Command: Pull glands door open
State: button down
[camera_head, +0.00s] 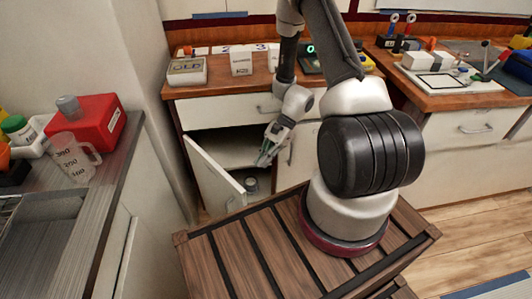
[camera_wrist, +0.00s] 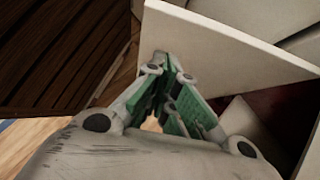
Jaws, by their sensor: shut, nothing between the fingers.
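A white cabinet door (camera_head: 214,178) under the middle counter stands swung out from its left side, with the cabinet interior (camera_head: 222,147) showing behind it. I cannot read a label on it. My gripper (camera_head: 264,160) is in front of the opening, to the right of the door's free edge. In the wrist view my gripper (camera_wrist: 166,66) is shut, its green-padded fingers meeting at the tips with nothing between them. The white door panel (camera_wrist: 225,45) lies just beyond the fingertips there; I cannot tell whether they touch it.
A small round can (camera_head: 251,184) sits low in the cabinet. A closed drawer (camera_head: 222,109) is above the opening. My slatted base is close in front. A left counter (camera_head: 103,190) holds a red box (camera_head: 88,121) and a measuring jug (camera_head: 70,158).

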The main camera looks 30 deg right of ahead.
jog(key=s+a+f, duration=0.2)
jog(key=a+f, duration=0.1)
jog(key=a, duration=0.4)
jog(key=shift+f, duration=0.2)
jog(key=shift+a, duration=0.1)
